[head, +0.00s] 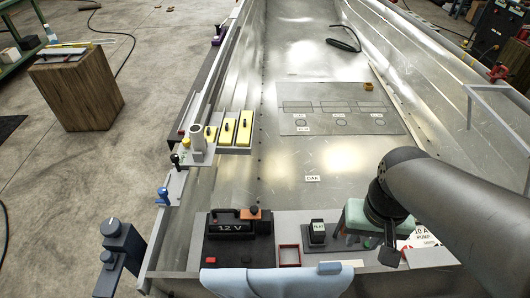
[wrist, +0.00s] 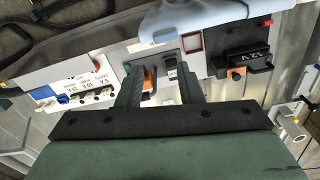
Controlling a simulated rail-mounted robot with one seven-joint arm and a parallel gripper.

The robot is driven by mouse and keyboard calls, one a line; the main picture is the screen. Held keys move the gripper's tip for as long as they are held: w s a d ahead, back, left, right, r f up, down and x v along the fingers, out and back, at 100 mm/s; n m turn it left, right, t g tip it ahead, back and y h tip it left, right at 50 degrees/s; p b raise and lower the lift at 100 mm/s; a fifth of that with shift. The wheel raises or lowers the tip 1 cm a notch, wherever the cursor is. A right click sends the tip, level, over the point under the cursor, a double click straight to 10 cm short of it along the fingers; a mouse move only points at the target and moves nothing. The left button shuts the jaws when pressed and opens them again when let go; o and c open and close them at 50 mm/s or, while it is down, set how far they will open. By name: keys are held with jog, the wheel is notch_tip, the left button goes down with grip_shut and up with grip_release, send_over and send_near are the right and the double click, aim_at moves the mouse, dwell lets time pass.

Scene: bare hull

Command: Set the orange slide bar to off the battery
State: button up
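The black battery (head: 225,228) marked 12 V sits on a dark base at the near end of the hull. An orange piece (head: 249,213) lies at its far right edge. In the wrist view the battery (wrist: 246,55) is at the upper right, with the orange piece (wrist: 236,73) at its lower edge. A second orange piece (wrist: 148,77) shows between my fingers in the wrist view; I cannot tell which orange piece is the slide bar. My gripper (wrist: 160,80) is open, to the right of the battery in the head view. Contact with anything is unclear.
A black switch block (head: 318,232) and a red square frame (head: 289,255) stand between battery and gripper. A light blue cloth (head: 275,282) hangs over the near edge. Yellow blocks (head: 228,131) line the left wall. The hull floor behind is mostly clear.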

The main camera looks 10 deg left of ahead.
jog(key=shift+o, duration=1.2)
jog(key=w+a+f+m+b, duration=0.1)
jog(key=w+a+f+b, duration=0.2)
jog(key=w, duration=0.3)
jog(key=shift+w+a+h+b, duration=0.3)
jog(key=shift+w+a+b, duration=0.1)
jog(key=shift+b, duration=0.35)
jog(key=m+b, duration=0.6)
jog(key=b, duration=0.6)
send_over(254, 209)
notch_tip(254, 209, down, 11)
notch_tip(254, 209, down, 16)
jog(key=b, duration=0.2)
jog(key=shift+f+b, duration=0.25)
jog(key=shift+b, duration=0.05)
